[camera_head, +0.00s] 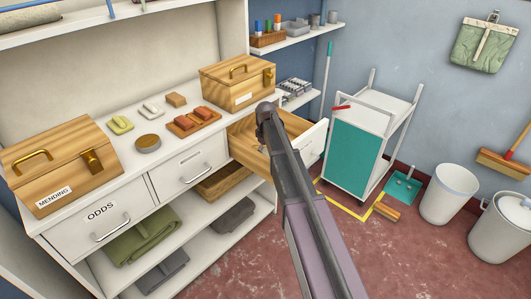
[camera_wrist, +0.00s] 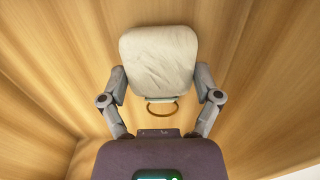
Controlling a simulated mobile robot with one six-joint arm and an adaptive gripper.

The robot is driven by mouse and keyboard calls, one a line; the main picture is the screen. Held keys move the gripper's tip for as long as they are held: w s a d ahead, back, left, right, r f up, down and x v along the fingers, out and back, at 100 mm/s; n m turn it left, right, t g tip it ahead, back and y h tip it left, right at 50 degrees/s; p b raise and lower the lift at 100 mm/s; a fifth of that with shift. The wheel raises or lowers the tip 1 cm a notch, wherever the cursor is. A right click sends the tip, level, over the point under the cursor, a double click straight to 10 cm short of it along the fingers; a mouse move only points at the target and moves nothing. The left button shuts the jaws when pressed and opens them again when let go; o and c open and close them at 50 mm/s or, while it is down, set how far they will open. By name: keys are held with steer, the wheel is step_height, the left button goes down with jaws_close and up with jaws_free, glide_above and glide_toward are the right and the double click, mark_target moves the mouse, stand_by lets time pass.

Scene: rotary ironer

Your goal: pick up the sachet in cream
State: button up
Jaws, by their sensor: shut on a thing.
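The cream sachet (camera_wrist: 160,62) is a pale, rounded, creased pad in the wrist view, with a small tan loop (camera_wrist: 163,109) at its lower edge. My gripper (camera_wrist: 160,82) has one finger on each side of the sachet and is shut on it. Bare wood surrounds them in the wrist view. In the head view my arm reaches over the pulled-out wooden drawer (camera_head: 247,144) at the right of the counter. My fingers and the held sachet are hidden there behind the arm.
The ODDS drawer (camera_head: 100,222) is closed. A teal-sided trolley (camera_head: 352,155) stands right of the open drawer.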

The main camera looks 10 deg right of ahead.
mark_target(266, 151)
steer(key=shift+r+p, duration=4.1)
steer(key=shift+r, duration=0.25)
steer(key=shift+r, duration=0.15)
step_height(266, 151, up, 26)
steer(key=p, duration=2.5)
steer(key=shift+f+p, duration=0.25)
steer(key=shift+p, duration=0.15)
steer(key=shift+a, duration=0.1)
